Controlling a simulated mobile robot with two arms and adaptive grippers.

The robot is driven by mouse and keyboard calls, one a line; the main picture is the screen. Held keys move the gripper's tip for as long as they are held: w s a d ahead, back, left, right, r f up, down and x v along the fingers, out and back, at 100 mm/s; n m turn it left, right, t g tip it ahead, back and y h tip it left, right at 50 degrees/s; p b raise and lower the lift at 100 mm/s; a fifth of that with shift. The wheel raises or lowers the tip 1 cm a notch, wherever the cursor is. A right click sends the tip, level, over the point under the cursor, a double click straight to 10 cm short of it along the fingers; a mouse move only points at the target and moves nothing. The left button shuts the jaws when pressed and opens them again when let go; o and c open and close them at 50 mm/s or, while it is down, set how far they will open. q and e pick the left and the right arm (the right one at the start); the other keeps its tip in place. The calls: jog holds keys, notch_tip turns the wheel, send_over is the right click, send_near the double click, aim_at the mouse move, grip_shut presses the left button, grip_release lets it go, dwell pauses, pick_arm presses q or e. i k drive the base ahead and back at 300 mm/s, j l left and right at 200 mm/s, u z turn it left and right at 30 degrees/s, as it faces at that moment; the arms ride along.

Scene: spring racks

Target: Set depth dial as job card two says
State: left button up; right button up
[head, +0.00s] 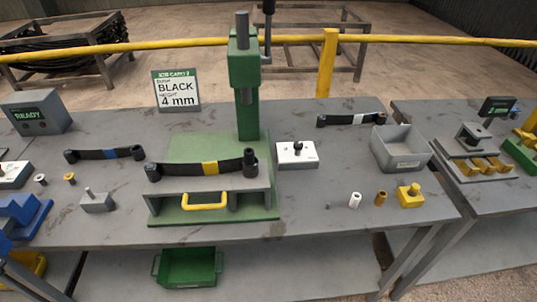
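A white box with a black knob (297,154), which looks like the depth dial, sits on the bench to the right of the green press (246,105). Its markings are too small to read, so I cannot tell its setting. A black leaf spring with a yellow band (209,168) lies across the press bed. Neither gripper shows in the head view.
A grey bin (402,150) stands right of the dial. Several small bushes and a yellow block (410,196) sit at the front right. A spring with a blue band (107,154) and a READY box (37,114) are at left. Bench around the dial's front is clear.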

aim_at(298, 146)
jog(key=l+u, duration=0.7)
jog(key=k+l+u, duration=0.15)
jog(key=l+u, duration=0.2)
jog(key=l, duration=0.15)
